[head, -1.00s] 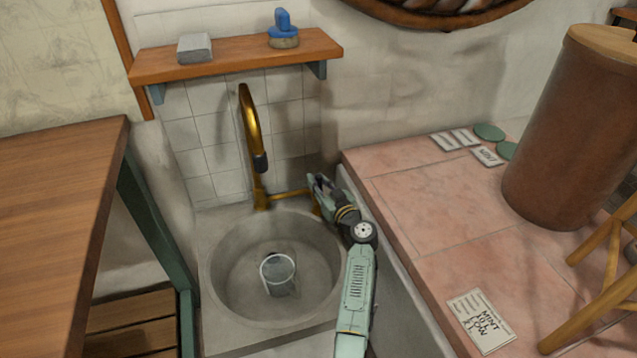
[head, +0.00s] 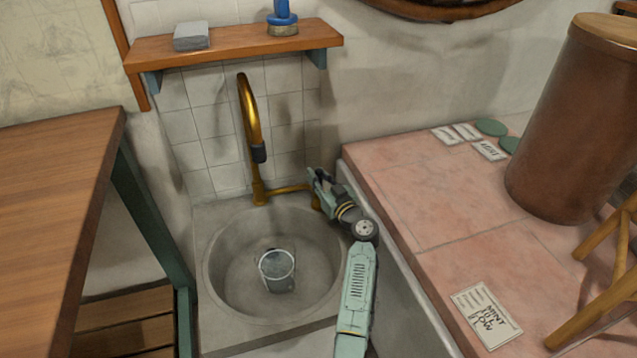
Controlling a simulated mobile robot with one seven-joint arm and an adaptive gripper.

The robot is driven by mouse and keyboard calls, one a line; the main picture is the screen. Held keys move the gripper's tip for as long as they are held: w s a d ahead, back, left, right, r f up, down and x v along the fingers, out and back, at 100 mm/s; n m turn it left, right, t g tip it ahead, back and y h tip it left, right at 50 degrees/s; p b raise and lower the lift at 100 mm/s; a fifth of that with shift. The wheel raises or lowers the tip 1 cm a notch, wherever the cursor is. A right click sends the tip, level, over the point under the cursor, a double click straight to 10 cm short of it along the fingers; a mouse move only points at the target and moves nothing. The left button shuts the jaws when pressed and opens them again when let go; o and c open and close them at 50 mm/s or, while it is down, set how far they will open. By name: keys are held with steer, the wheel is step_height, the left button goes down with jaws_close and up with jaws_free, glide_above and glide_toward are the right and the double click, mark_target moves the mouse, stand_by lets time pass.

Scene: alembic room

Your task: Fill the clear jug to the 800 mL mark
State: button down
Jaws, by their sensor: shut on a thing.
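The clear jug (head: 277,271) stands in the round grey sink basin (head: 217,290). Its level and markings are too small to read. The brass tap (head: 250,125) rises behind the basin, with its dark-tipped spout above the basin's back part. My gripper (head: 316,190) is at the right end of the tap's low side pipe (head: 287,189), behind and right of the basin. It is shut on the tap handle there, which is mostly hidden by the fingers. I cannot make out any water stream under the spout.
A wooden shelf (head: 230,47) above the tap holds a grey block (head: 191,36) and a blue-topped brush (head: 282,18). A wooden table (head: 55,190) stands left. The pink counter (head: 400,205) at right carries a brown cylinder (head: 560,125), cards and a stool (head: 600,280).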

steer(key=shift+s+f+t+b, duration=0.1)
steer(key=shift+f+t+b, duration=0.25)
steer(key=shift+b, duration=0.85)
steer(key=shift+s+d+r+b, duration=0.1)
steer(key=shift+r+b, duration=0.2)
steer(key=shift+b, duration=0.25)
steer(key=c, duration=1.4)
jaws_free()
steer(key=shift+c, duration=0.2)
steer(key=shift+r, duration=0.15)
step_height(320, 180, up, 10)
steer(key=shift+f, duration=0.1)
